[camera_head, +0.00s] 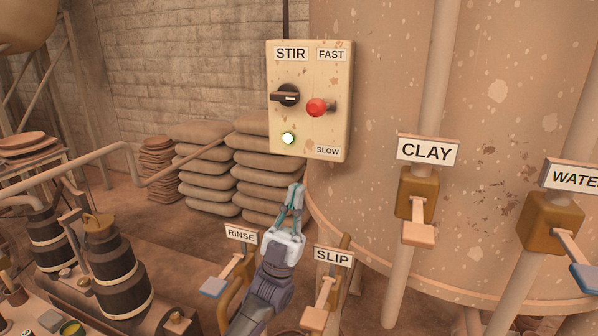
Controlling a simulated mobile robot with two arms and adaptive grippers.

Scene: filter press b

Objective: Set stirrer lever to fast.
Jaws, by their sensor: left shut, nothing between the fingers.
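The stirrer panel (339,79) is a cream box labelled STIR, with FAST at its upper right and SLOW at its lower right. My right gripper is not in view.
Levers labelled RINSE (241,234), SLIP (333,257), CLAY (428,151) and WATER (575,177) stand low around and right of my left arm. A large tank (495,90) fills the right. Stacked sacks (207,165) lie behind. Barrels (117,267) stand at left.

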